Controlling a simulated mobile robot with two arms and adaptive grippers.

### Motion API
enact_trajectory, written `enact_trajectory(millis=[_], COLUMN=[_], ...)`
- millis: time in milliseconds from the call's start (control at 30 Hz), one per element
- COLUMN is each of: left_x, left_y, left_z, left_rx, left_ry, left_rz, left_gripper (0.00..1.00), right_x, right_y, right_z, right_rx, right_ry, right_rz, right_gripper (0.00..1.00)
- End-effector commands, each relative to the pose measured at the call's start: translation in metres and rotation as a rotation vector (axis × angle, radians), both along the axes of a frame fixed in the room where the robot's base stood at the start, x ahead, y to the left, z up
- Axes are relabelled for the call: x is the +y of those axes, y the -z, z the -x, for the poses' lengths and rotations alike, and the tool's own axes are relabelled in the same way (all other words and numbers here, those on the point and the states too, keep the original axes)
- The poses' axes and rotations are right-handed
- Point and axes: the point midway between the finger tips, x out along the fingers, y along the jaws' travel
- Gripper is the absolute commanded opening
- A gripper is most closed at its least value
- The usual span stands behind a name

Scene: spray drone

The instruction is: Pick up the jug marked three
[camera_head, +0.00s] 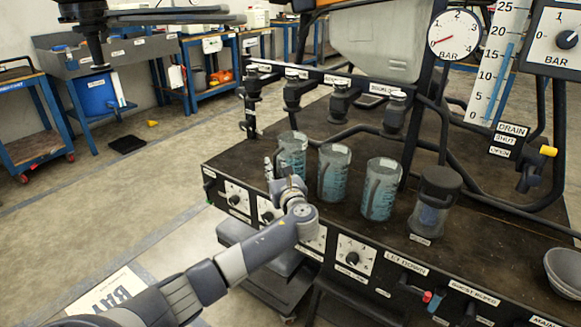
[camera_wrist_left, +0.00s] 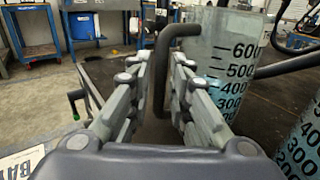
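Three clear jugs with blue liquid stand upright in a row on the dark bench top: the left jug (camera_head: 293,150), the middle jug (camera_head: 333,175) and the right jug (camera_head: 379,190). I cannot read which one is marked three. My left gripper (camera_head: 281,178) is at the left jug. In the left wrist view (camera_wrist_left: 160,75) its fingers are apart, with the dark handle (camera_wrist_left: 163,48) of that jug (camera_wrist_left: 225,60) between them. Part of another jug (camera_wrist_left: 302,145) shows at the right edge.
A dark lidded container (camera_head: 435,205) stands right of the jugs. Capped black fittings (camera_head: 340,98) and pipes rise behind them. A panel with dials and labels (camera_head: 350,257) runs along the bench front. A grey bowl (camera_head: 566,270) sits at the far right.

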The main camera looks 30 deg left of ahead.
Motion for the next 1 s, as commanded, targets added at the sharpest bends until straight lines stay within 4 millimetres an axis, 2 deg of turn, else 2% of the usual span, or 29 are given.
enact_trajectory(millis=[167,267,733,867,1000], left_x=[0.000,0.000,0.000,0.000,0.000], left_y=[0.000,0.000,-0.005,-0.015,-0.037], left_z=[0.000,0.000,0.000,0.000,0.000], left_rx=[0.000,0.000,-0.004,-0.005,-0.007], left_ry=[0.001,0.000,0.001,0.000,0.001], left_rz=[0.000,0.000,0.000,0.000,0.000], left_gripper=[0.18,0.00,0.00,0.00,0.00], right_x=[0.000,0.000,0.000,0.000,0.000], right_y=[0.000,0.000,-0.002,-0.007,-0.017], right_z=[0.000,0.000,0.000,0.000,0.000], right_rx=[0.000,0.000,0.000,0.000,0.000], right_ry=[0.000,0.000,-0.001,0.000,0.000], right_rz=[0.000,0.000,0.000,0.000,0.000], right_gripper=[0.00,0.00,0.00,0.00,0.00])
